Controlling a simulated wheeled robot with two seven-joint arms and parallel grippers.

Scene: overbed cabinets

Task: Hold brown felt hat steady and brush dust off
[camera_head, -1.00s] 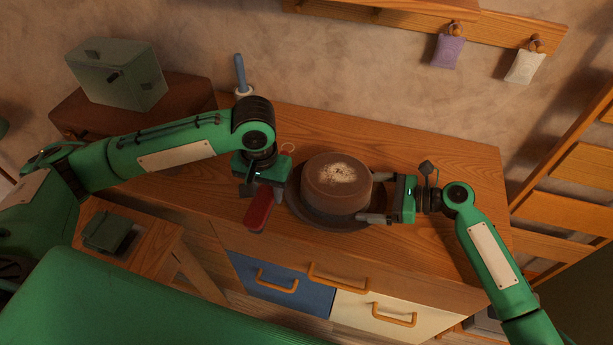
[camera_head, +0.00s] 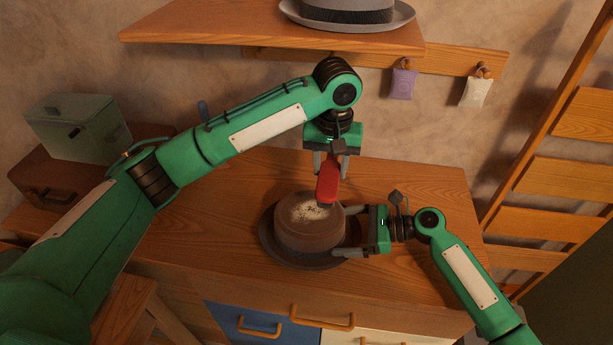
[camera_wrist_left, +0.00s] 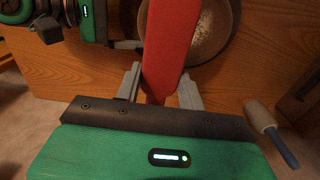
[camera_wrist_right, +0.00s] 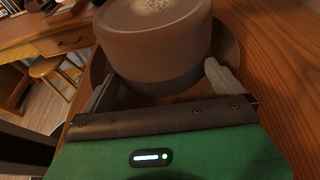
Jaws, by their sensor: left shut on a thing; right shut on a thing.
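The brown felt hat (camera_head: 300,236) sits upright on the wooden dresser top, with a pale dust patch on its crown. It also shows in the right wrist view (camera_wrist_right: 155,45). My right gripper (camera_head: 349,246) is shut on the hat from its right side, its fingers at the lower crown near the brim. My left gripper (camera_head: 329,165) is shut on a red brush (camera_head: 327,184) and holds it at the far right edge of the crown. The red brush fills the middle of the left wrist view (camera_wrist_left: 168,45). I cannot tell whether the bristles touch the hat.
A grey hat (camera_head: 347,12) rests on the shelf (camera_head: 220,28) above. Purple (camera_head: 403,84) and white (camera_head: 475,92) sachets hang from pegs. A green box (camera_head: 72,125) stands at the left on a brown case. The dresser top (camera_head: 410,180) is clear at the right.

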